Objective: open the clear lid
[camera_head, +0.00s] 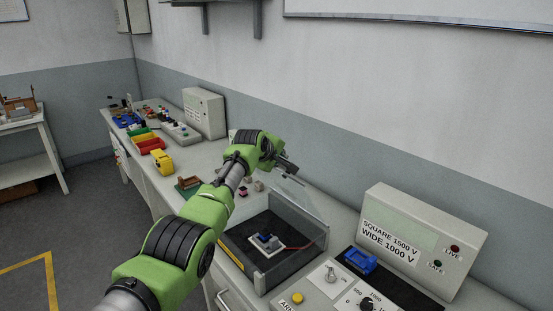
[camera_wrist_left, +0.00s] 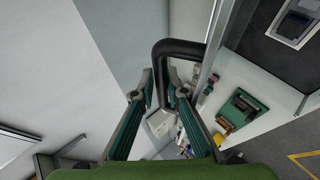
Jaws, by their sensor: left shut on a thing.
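The clear lid (camera_head: 302,197) stands raised at the back of a dark-floored box (camera_head: 262,278) in the head view. Its exact tilt is hard to tell. My left gripper (camera_head: 290,167) is at the lid's upper edge. In the left wrist view, my left gripper's fingers (camera_wrist_left: 160,92) close around a black bent handle (camera_wrist_left: 182,46), which joins the lid's edge frame (camera_wrist_left: 212,45). My right gripper is not in view.
A grey meter box (camera_head: 420,235) and a control panel (camera_head: 335,292) stand right of the box. A blue fixture (camera_head: 360,260) lies on a black mat. Left along the bench are a yellow part (camera_head: 162,161), coloured bins (camera_head: 150,143) and a grey cabinet (camera_head: 204,113). The wall rises close behind.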

